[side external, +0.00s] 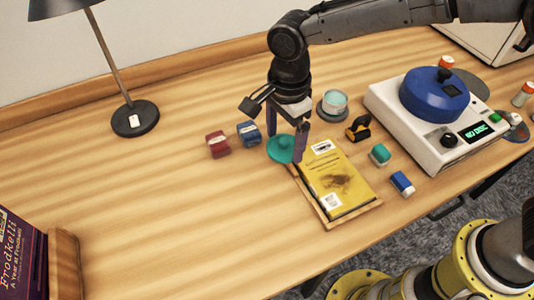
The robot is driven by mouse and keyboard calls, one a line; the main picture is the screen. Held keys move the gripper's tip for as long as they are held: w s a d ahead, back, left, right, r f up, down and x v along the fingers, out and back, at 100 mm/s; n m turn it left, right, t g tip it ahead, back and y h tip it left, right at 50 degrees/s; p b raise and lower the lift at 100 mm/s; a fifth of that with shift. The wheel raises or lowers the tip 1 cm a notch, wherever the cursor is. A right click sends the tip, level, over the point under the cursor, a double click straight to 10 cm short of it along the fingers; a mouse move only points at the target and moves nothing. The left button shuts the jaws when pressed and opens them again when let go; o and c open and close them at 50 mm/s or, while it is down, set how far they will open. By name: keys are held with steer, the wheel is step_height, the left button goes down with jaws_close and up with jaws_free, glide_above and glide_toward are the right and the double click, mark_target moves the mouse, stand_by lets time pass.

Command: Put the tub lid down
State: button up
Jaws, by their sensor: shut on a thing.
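The tub lid (279,149) is a round teal disc with a knob. My gripper (286,146) points down and is shut on it, one finger to each side of the knob. The lid is over the left edge of a yellow book on a wooden tray. From this one view I cannot tell whether the lid touches the table or hangs just above it. A small tub (334,102) with a pale blue top stands behind and to the right on a grey round base.
A yellow book (338,184) lies on a wooden tray (327,219). Red (217,144) and blue (249,133) blocks stand left of the lid. A white machine (440,120) with a blue drum stands right. A lamp (134,119) stands back left.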

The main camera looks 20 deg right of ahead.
glide_above(267, 165)
step_height(267, 165, down, 4)
steer(key=shift+s+d+f, duration=0.1)
steer(key=shift+s+f, duration=0.05)
steer(key=shift+f, duration=1.85)
steer(key=shift+f, duration=0.15)
steer(key=o, duration=1)
step_height(267, 165, up, 12)
steer(key=shift+r, duration=0.2)
steer(key=shift+r, duration=0.1)
